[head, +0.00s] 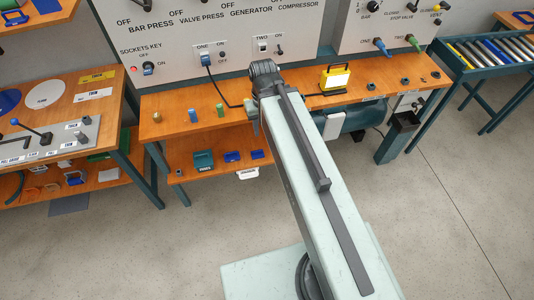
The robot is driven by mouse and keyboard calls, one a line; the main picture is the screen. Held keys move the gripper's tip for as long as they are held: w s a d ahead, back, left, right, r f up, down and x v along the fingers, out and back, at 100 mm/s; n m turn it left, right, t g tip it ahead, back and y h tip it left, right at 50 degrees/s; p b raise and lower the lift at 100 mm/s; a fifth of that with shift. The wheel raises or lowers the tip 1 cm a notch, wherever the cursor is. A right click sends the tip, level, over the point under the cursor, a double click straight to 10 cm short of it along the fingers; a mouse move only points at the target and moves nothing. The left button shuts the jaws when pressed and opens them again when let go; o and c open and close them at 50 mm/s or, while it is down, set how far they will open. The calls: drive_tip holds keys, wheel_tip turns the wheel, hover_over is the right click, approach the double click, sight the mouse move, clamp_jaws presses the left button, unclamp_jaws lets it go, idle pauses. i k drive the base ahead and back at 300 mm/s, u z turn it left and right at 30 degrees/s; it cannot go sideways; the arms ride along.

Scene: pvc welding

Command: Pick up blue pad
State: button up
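A flat blue disc (9,101) lies on the left wooden table, cut off by the left picture edge; it may be the blue pad, but no label on it can be read. A white disc (45,94) lies just right of it. My arm reaches up from the bottom to the middle bench.
The middle bench (176,130) holds small coloured cylinders and a yellow lamp (335,79). Its lower shelf has blue and teal items (232,156). A lever panel (50,140) stands on the left table (104,112). A roller stand (490,52) is at right. Floor in front is clear.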

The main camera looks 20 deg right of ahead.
sight(256, 155)
drive_tip(key=z, duration=0.05)
drive_tip(key=i, duration=1)
